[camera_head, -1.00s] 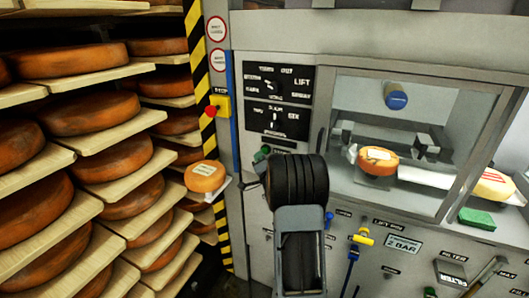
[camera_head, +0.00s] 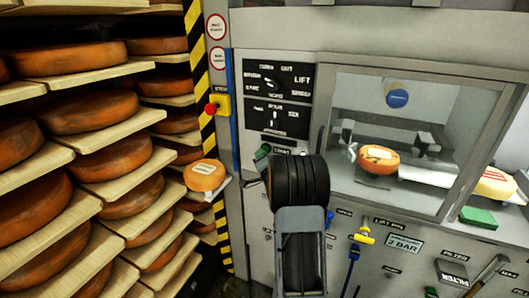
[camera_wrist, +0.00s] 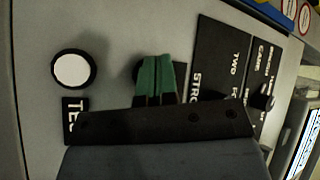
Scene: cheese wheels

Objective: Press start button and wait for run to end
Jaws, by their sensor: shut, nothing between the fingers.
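In the wrist view my gripper (camera_wrist: 158,62) is shut and empty, its two green fingers side by side against the grey control panel. A dark round edge shows just left of the fingers; the rest of it is hidden, and I cannot tell whether they touch it. A white round button (camera_wrist: 72,69) is to the left, above a partly covered label. In the head view a small green start button (camera_head: 263,151) is left of my black arm, beside a start label (camera_head: 283,152). My gripper's fingertips cannot be made out there.
Behind the machine's window (camera_head: 412,135), an orange cheese (camera_head: 378,160) sits below a blue cylinder (camera_head: 397,97). Black dial panels (camera_head: 277,95) are above the start button. A red stop button (camera_head: 211,109) is on the left post. Shelves of cheese wheels (camera_head: 95,109) fill the left.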

